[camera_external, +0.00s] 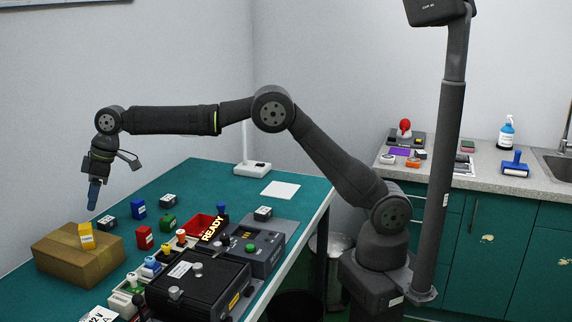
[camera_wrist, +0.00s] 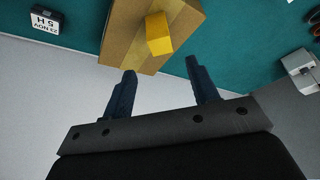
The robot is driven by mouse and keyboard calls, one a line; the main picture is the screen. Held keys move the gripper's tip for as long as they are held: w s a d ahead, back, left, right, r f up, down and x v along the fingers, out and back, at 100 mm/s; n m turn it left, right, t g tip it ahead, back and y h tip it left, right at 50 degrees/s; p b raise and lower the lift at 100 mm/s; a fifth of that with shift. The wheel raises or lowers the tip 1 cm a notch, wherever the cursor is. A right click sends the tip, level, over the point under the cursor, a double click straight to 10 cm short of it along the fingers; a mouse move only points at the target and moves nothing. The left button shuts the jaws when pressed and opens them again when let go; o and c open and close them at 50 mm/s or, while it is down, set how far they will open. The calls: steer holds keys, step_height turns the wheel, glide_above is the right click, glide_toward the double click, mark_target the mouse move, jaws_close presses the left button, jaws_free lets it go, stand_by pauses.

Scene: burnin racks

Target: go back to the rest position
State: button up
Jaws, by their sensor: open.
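My gripper (camera_external: 94,194) hangs from my outstretched arm at the far left, pointing down above the left part of the green table. In the wrist view my gripper (camera_wrist: 160,82) shows two dark blue fingers spread apart with nothing between them. A cardboard box (camera_external: 60,256) stands on the table below, with a yellow block (camera_external: 86,236) on top. The yellow block also shows in the wrist view (camera_wrist: 159,36), beyond the fingertips on the box (camera_wrist: 122,40). The gripper appears apart from both.
The green table (camera_external: 205,180) holds several small coloured blocks, a red bin (camera_external: 198,224), a black case (camera_external: 195,290) and a tester with a READY sign (camera_external: 213,229). A post with a white base (camera_external: 252,169) stands at the back. A grey counter (camera_external: 480,180) is at right.

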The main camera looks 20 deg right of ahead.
mark_target(91, 222)
steer(key=x, duration=1.3)
steer(key=shift+d+f, duration=0.1)
steer(key=shift+d, duration=0.1)
steer(key=r, duration=0.5)
steer(key=shift+w+d+r, duration=0.15)
steer(key=shift+w+d, duration=0.1)
steer(key=w+d+r, duration=0.6)
steer(key=w+d, duration=0.2)
steer(key=d, duration=0.1)
steer(key=w+d+f+m+t+h, duration=0.1)
steer(key=w+d+f+m+h, duration=0.1)
steer(key=w+d+m, duration=0.2)
steer(key=w+d+f+m+t+h, duration=0.1)
steer(key=w+d+m, duration=0.4)
steer(key=d+m, duration=0.6)
steer(key=w+d+f+m+t+h, duration=0.2)
steer(key=d+m, duration=0.5)
steer(key=d, duration=1.4)
step_height(91, 222, down, 2)
steer(key=shift+w+m+h, duration=0.4)
steer(key=shift+w+h, duration=0.3)
steer(key=shift+w, duration=0.55)
steer(key=shift+o, duration=0.5)
